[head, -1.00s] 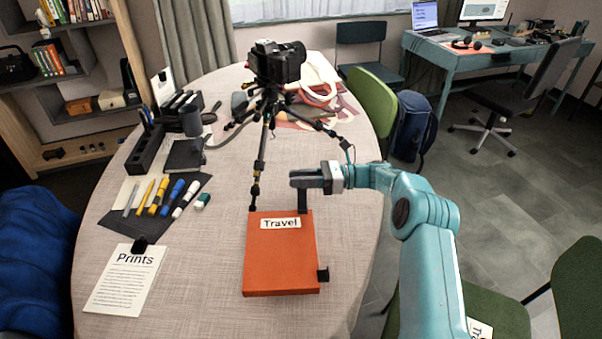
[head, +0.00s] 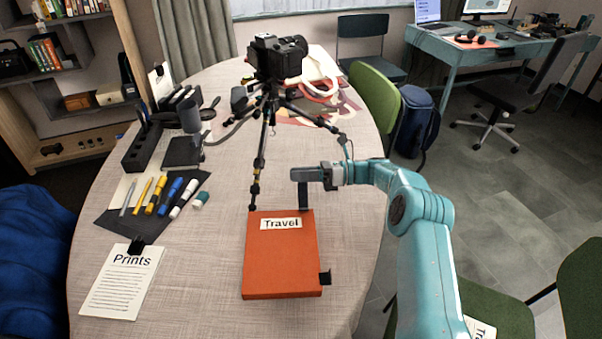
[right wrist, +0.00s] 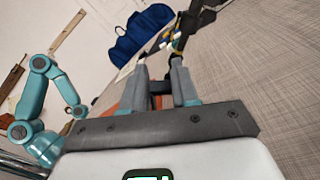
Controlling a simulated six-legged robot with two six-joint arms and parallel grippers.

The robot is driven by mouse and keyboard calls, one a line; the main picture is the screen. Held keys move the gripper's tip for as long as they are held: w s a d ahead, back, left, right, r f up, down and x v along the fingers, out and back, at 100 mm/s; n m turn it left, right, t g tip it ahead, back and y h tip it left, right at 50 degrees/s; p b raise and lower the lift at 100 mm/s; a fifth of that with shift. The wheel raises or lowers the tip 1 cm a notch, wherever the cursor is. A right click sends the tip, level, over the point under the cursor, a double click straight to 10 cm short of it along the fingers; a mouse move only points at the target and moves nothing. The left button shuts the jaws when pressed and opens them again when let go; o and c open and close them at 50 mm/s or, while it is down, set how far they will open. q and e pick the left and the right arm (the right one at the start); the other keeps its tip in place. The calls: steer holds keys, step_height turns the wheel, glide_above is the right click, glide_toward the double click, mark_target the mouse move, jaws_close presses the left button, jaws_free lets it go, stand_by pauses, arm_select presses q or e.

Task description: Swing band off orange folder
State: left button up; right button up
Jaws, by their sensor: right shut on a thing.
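The orange folder (head: 283,268), labelled "Travel", lies flat near the right edge of the table. A dark band (head: 303,197) stands up at its top right corner. My right gripper (head: 305,175) is just above that corner, shut on the upper end of the band. In the right wrist view, the fingers of my right gripper (right wrist: 160,88) are close together with a dark piece between them. A little orange of the folder shows behind the fingers there. A black fitting (head: 325,277) is at the folder's lower right edge.
A tripod (head: 263,140) with a camera (head: 278,57) stands just beyond the folder, one leg foot near its top edge. A "Prints" sheet (head: 122,285), pens on a dark mat (head: 120,222) and a pen holder lie left. The table between sheet and folder is clear.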

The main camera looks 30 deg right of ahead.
steer(key=shift+w+f, duration=0.1)
steer(key=shift+f, duration=0.15)
steer(key=o, duration=0.6)
steer(key=shift+o, duration=0.5)
steer(key=shift+d, duration=0.1)
steer(key=b+v, duration=0.2)
steer(key=v, duration=0.9)
steer(key=shift+d+f, duration=0.15)
steer(key=shift+d, duration=0.1)
steer(key=shift+s+d, duration=0.2)
steer(key=shift+s, duration=0.1)
